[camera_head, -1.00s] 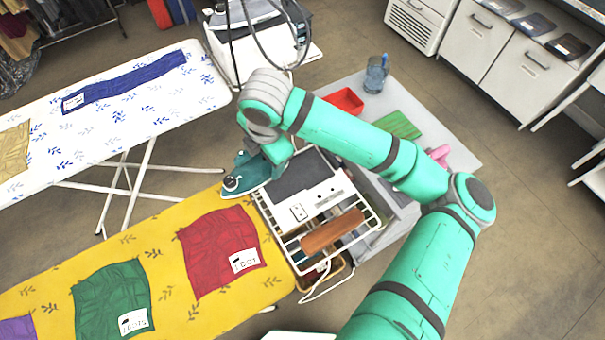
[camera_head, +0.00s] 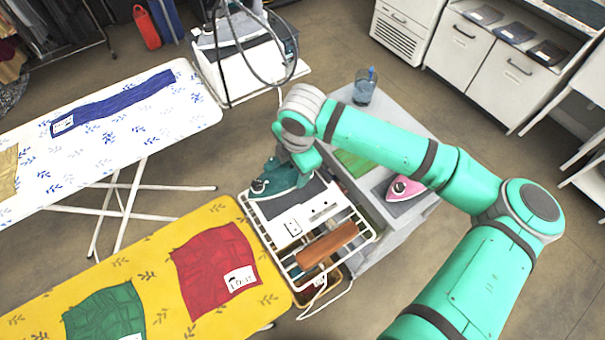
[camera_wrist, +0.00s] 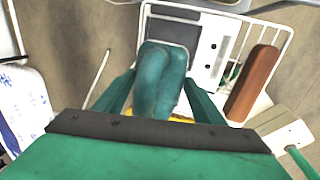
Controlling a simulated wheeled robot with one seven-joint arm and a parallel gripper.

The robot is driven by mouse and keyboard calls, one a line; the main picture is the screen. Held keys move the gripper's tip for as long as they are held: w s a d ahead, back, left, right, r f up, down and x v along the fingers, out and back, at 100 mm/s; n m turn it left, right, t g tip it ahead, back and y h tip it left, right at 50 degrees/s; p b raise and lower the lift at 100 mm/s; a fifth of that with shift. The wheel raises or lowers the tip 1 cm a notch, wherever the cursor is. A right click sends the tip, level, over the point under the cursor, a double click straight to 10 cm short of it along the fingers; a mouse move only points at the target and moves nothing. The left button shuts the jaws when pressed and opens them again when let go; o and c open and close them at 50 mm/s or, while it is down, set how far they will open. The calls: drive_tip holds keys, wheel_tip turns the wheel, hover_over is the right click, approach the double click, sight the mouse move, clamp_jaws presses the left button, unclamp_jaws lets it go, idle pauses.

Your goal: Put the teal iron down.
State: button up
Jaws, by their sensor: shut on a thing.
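The teal iron (camera_head: 279,178) is in my gripper (camera_head: 300,165), over the far left part of the wire rack at the end of the yellow ironing board. In the wrist view the iron (camera_wrist: 160,80) fills the space between the two fingers of my gripper (camera_wrist: 158,100), which are shut on it. The wire rack (camera_head: 287,268) has a dark rest pad and a white panel with sockets; the iron partly covers the pad. I cannot tell whether the iron's sole touches the pad or hangs just above it.
A brown wooden bar (camera_head: 327,244) lies on the rack's near part. Red cloth (camera_head: 228,268) and green cloth (camera_head: 104,318) lie on the yellow board (camera_head: 165,262).

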drive_tip(key=d+f, duration=0.1)
drive_tip(key=w+f, duration=0.1)
drive_tip(key=w+d+f, duration=0.1)
drive_tip(key=f, duration=0.1)
drive_tip(key=shift+w+d, duration=0.1)
drive_tip(key=shift+d, duration=0.2)
drive_tip(key=shift+w+d+f, duration=0.1)
drive_tip(key=shift+f, duration=1.6)
drive_tip(key=o, duration=1.7)
drive_tip(key=r, duration=0.4)
drive_tip(key=s+d+r, duration=0.1)
drive_tip(key=r, duration=0.3)
drive_tip(key=s+r, duration=0.1)
drive_tip(key=r, duration=0.2)
drive_tip(key=shift+d+r, duration=0.15)
drive_tip(key=shift+r, duration=0.25)
